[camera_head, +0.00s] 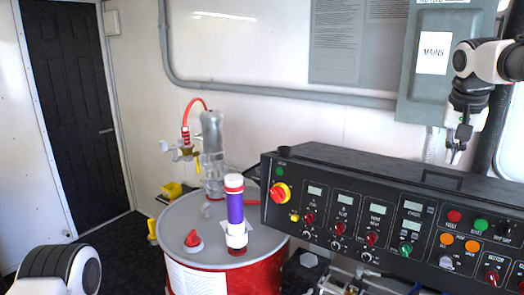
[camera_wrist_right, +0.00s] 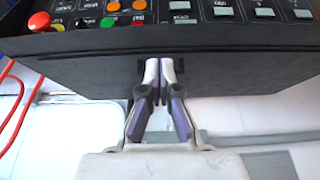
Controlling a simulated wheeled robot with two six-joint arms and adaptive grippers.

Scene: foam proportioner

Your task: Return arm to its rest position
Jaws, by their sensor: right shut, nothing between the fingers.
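My right gripper (camera_head: 456,150) hangs fingers down at the upper right of the head view, in front of the grey mains box and above the back edge of the control panel. In the right wrist view its two fingers (camera_wrist_right: 160,68) meet at the tips, shut and empty, with the black rear face of the panel housing beyond them. The fingertips appear apart from the panel. A rounded black and white part of my left arm shows at the lower left of the head view; my left gripper is not in view.
The black control panel (camera_head: 345,205) with buttons and switches fills the right. A red drum (camera_head: 203,245) with a purple and white pump tube (camera_head: 235,208) stands left of it. The grey mains box (camera_head: 432,90) and conduit (camera_head: 280,90) are on the wall. A dark door (camera_head: 75,110) is far left.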

